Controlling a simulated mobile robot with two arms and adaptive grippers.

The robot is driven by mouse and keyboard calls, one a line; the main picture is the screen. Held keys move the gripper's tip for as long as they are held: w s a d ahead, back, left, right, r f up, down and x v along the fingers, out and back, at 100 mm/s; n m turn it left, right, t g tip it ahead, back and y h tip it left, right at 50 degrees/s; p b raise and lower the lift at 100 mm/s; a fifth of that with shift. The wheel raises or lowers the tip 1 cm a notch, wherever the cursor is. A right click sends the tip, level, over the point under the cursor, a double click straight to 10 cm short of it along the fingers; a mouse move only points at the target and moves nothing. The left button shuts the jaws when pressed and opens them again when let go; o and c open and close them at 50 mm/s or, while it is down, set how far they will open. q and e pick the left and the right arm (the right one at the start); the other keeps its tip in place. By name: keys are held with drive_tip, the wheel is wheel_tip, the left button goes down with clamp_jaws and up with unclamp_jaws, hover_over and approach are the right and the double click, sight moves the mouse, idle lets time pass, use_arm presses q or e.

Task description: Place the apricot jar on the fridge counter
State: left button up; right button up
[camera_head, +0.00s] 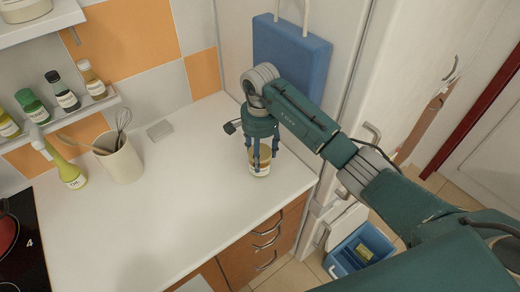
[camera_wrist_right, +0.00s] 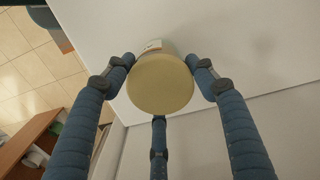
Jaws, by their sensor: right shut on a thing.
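A small jar (camera_head: 260,167) with a pale lid and a light label is at the right end of the white counter (camera_head: 150,225). My right gripper (camera_head: 262,160) comes down over it from above, with its fingers shut around the jar. In the right wrist view the jar (camera_wrist_right: 160,85) shows its round yellowish lid between the three blue fingers of the right gripper (camera_wrist_right: 160,95). The jar's base is hidden in the wrist view, and I cannot tell whether it touches the counter. My left gripper is not in view.
A utensil cup (camera_head: 120,160) and a yellow oil bottle (camera_head: 68,172) stand at the counter's left. Spice bottles line a wall shelf (camera_head: 62,120). A blue board (camera_head: 290,65) hangs behind my right arm. A blue crate (camera_head: 362,250) is on the floor. The counter's middle is clear.

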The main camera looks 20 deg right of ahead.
drive_tip(key=shift+f+b, duration=0.2)
drive_tip(key=shift+b, duration=0.1)
drive_tip(key=o, duration=1.5)
drive_tip(key=shift+r, duration=0.45)
wheel_tip(320, 180, up, 11)
drive_tip(key=b, duration=0.3)
drive_tip(key=shift+f+b, duration=0.15)
drive_tip(key=shift+b, duration=0.25)
drive_tip(key=shift+r, duration=0.35)
